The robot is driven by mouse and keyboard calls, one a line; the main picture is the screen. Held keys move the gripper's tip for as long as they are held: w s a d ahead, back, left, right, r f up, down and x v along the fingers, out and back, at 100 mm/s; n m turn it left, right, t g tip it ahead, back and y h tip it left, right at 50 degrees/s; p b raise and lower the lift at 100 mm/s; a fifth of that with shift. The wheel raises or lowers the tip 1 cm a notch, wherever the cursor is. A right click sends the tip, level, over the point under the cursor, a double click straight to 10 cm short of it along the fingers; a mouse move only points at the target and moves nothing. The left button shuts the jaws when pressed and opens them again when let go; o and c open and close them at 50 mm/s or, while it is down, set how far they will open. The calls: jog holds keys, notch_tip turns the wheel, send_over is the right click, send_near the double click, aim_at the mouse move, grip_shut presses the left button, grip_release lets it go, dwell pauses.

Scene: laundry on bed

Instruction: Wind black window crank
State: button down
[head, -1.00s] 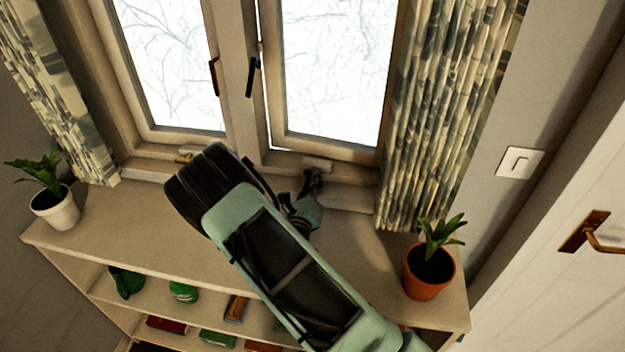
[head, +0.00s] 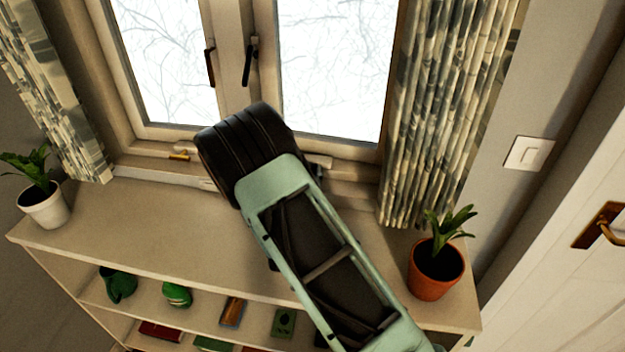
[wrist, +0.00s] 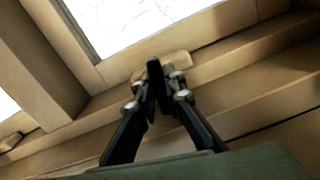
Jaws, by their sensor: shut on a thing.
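The black window crank (wrist: 154,74) shows in the wrist view as a short dark bar at the beige mount (wrist: 178,62) on the bottom of the window frame. My gripper (wrist: 158,98) has its black fingers drawn together around this bar and is shut on it. Where the finger ends and the crank begins is hard to tell, as both are black. In the head view, my arm hides the gripper and the crank; an end of the beige mount (head: 320,160) shows just right of the arm. The right window sash (head: 340,143) stands above it.
A shelf unit (head: 130,225) with several small items runs below the window. A white-potted plant (head: 43,208) stands at left, a terracotta-potted plant (head: 436,270) at right. A patterned curtain (head: 440,120) hangs right of the window. A brass latch (head: 179,156) sits at lower left.

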jog(key=shift+f+m+b, duration=0.1)
jog(key=shift+m+b, duration=1.85)
jog(key=shift+m, duration=0.35)
jog(key=c, duration=2)
grip_release()
jog(key=s, duration=0.4)
jog(key=s+a, duration=0.1)
jog(key=s, duration=0.3)
jog(key=s+a, duration=0.1)
jog(key=s, duration=0.3)
jog(key=shift+a, duration=0.1)
jog(key=shift+w, duration=0.1)
